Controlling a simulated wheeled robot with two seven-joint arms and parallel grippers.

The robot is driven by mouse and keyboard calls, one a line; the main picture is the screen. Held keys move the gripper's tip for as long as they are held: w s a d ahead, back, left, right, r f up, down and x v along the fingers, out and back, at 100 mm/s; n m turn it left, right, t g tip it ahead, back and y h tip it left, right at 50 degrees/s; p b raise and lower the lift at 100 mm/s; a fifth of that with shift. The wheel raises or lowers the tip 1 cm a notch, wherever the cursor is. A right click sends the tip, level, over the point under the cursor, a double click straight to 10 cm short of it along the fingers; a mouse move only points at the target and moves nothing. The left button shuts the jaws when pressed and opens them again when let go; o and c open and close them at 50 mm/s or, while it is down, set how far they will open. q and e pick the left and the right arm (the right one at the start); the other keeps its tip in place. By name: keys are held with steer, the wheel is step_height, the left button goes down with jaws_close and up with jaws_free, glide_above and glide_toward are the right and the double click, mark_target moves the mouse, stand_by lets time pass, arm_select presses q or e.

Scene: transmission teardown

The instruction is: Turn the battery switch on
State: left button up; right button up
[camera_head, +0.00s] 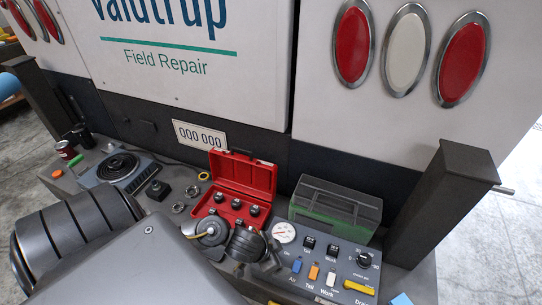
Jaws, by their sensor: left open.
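A grey control panel (325,262) sits on the bench at the lower right. The black rotary knob (364,260) near its right end looks like the battery switch, but its label and exact setting are too small to read. My left gripper (270,257) is just left of the panel, beside the pressure gauge. It is open and apart from the knob, and my own arm partly hides it. My right gripper is not in view.
The panel also carries a gauge (284,232), small coloured switches and a yellow handle (359,287). Behind stand an open red case (245,178) with black pieces and a green-grey box (335,207). A dark post (440,205) rises at the right. A grey device (118,170) lies left.

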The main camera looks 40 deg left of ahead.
arm_select(q)
steer(key=s+a+r+g, duration=0.2)
steer(key=a, duration=0.5)
steer(key=b+x, duration=0.2)
steer(key=x, duration=0.8)
steer(key=shift+w+f, duration=0.25)
steer(key=shift+w+f+b, duration=0.15)
steer(key=shift+f+b, duration=0.15)
steer(key=shift+f, duration=0.15)
steer(key=c, duration=1)
